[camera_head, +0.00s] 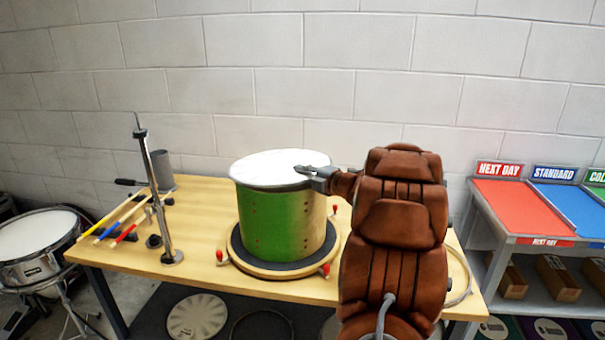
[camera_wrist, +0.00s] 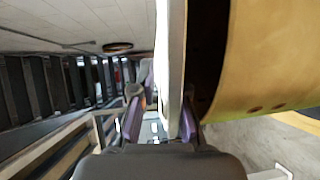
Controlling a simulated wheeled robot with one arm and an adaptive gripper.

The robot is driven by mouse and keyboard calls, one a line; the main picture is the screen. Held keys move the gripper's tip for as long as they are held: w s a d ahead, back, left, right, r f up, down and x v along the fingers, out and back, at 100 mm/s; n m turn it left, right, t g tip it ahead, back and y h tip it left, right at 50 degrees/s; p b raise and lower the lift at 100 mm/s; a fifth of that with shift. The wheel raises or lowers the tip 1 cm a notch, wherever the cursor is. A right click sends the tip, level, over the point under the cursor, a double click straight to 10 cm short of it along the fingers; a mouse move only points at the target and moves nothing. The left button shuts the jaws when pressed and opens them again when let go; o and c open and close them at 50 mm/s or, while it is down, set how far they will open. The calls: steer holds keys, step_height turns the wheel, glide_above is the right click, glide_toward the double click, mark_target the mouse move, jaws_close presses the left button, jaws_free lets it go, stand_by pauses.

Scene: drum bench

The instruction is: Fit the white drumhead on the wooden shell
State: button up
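The white drumhead (camera_head: 270,168) lies flat over the top of the wooden shell (camera_head: 275,228), which is upright, green on the left and bare wood on the right. My gripper (camera_head: 312,172) is at the drumhead's right edge. In the wrist view, the gripper's purple-padded fingers (camera_wrist: 160,120) stand on either side of the drumhead's pale rim (camera_wrist: 172,70) and close on it. The shell's wooden wall (camera_wrist: 270,60) is just right of it, with a dark band between them. I cannot tell whether the drumhead touches the shell all round.
The shell stands on a round dark-topped base (camera_head: 240,255) with red-tipped handles on the bench (camera_head: 200,215). A metal stand (camera_head: 155,190), drumsticks (camera_head: 122,215) and a grey cylinder (camera_head: 162,170) are to the left. A shelf with coloured trays (camera_head: 520,207) is at right.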

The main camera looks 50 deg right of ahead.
steer(key=o, duration=0.6)
steer(key=shift+c, duration=0.2)
steer(key=o, duration=0.5)
steer(key=shift+f, duration=0.2)
steer(key=shift+a+f, duration=0.1)
steer(key=shift+f, duration=0.05)
steer(key=shift+s, duration=0.15)
steer(key=s+r, duration=0.2)
steer(key=s, duration=0.9)
steer(key=shift+s, duration=0.4)
